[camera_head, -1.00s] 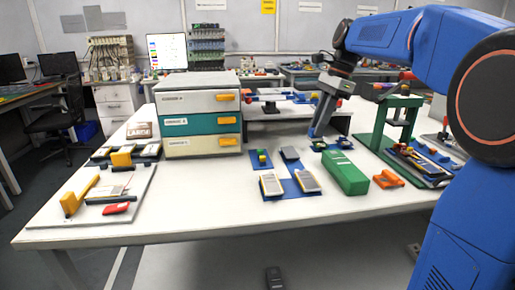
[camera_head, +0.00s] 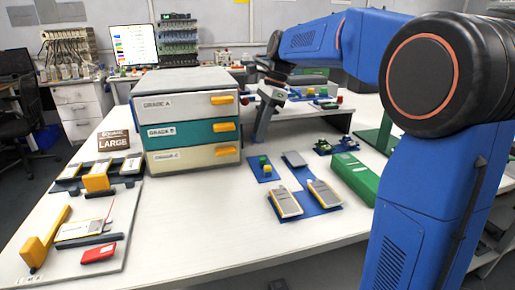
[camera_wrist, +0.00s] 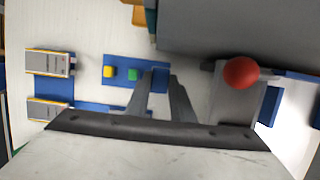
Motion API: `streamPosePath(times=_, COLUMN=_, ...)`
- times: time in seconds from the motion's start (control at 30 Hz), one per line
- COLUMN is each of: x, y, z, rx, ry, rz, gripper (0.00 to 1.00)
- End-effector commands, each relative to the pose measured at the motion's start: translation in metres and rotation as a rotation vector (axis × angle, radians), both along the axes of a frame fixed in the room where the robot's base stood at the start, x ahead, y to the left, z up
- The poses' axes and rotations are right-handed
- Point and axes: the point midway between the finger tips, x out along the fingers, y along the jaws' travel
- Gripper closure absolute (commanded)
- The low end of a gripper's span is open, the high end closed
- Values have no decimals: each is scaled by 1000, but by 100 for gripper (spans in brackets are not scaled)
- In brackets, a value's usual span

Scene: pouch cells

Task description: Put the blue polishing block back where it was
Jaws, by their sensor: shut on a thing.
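My gripper (camera_wrist: 161,75) is shut on a small blue block (camera_wrist: 160,79), seen between its fingertips in the wrist view. The block appears over or at the right end of a small blue mat (camera_wrist: 118,62); I cannot tell whether it touches. A yellow block (camera_wrist: 108,72) and a green block (camera_wrist: 133,74) stand on this mat. In the head view the mat (camera_head: 270,178) lies right of the drawer cabinet, with my gripper (camera_head: 259,140) behind it. The held block is not clear in the head view.
The drawer cabinet (camera_head: 192,130) stands close left of my gripper. Pouch cells (camera_head: 287,203) lie on a larger blue mat (camera_head: 318,207) in front. A green box (camera_head: 354,177) is to the right. A tray (camera_head: 130,205) lies at left. The front-middle table is clear.

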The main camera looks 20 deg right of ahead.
Motion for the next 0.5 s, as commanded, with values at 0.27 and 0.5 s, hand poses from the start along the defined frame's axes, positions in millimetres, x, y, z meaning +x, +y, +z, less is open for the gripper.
streamPosePath(times=0.27, x=0, y=0, z=-23, rx=0, ry=-1, rz=0, gripper=100)
streamPosePath(times=0.5, x=0, y=0, z=-51, rx=0, ry=2, rz=0, gripper=100)
